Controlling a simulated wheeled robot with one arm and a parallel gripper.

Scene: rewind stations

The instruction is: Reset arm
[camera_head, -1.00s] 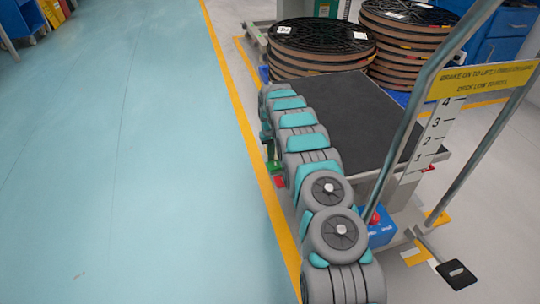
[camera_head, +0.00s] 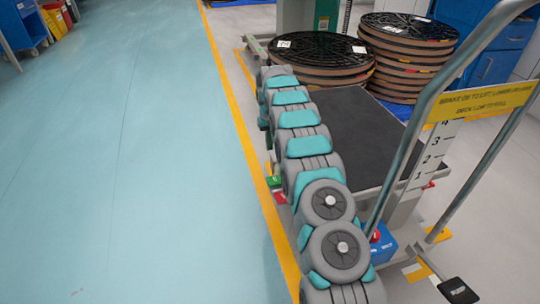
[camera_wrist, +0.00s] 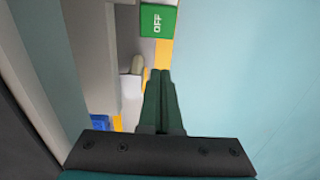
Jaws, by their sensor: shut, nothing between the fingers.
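My arm, grey with teal bands, reaches from the bottom of the head view up along the left side of the cart. My gripper (camera_wrist: 163,76) shows in the wrist view with its dark green fingers pressed together and nothing between them. Its fingertips point toward the floor strip beside the cart, just below a green block marked OFF (camera_wrist: 158,20); I cannot tell the height gap. In the head view the gripper is mostly hidden behind the far end of my arm.
The lift cart's black deck (camera_head: 365,135) and its handle (camera_head: 407,150) stand right of my arm. Reel stacks (camera_head: 318,55) (camera_head: 408,50) are behind. Green (camera_head: 273,181) and red (camera_head: 279,198) pedals sit low beside my arm. The blue floor left of the yellow line is clear.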

